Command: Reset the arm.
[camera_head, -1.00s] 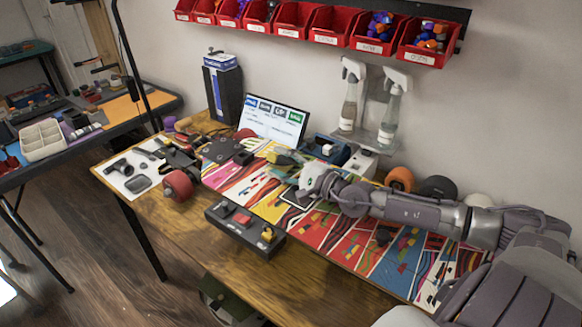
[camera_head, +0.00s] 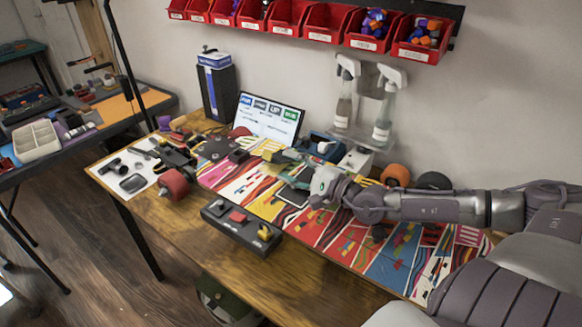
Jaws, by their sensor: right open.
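My right arm (camera_head: 440,208) comes in from the right above the workbench. Its gripper (camera_head: 292,172) points left over the colourful mat (camera_head: 395,262), near a dark flat board (camera_head: 293,195) lying on the mat. The gripper is open, and its fingers are small and partly blend with the things behind them. I see nothing held in it. My left gripper is not in view.
A black box with buttons (camera_head: 240,226) sits at the bench's front edge. A screen (camera_head: 268,119), spray bottles (camera_head: 384,106) and orange and dark round things stand at the back. Red bins (camera_head: 422,40) hang above.

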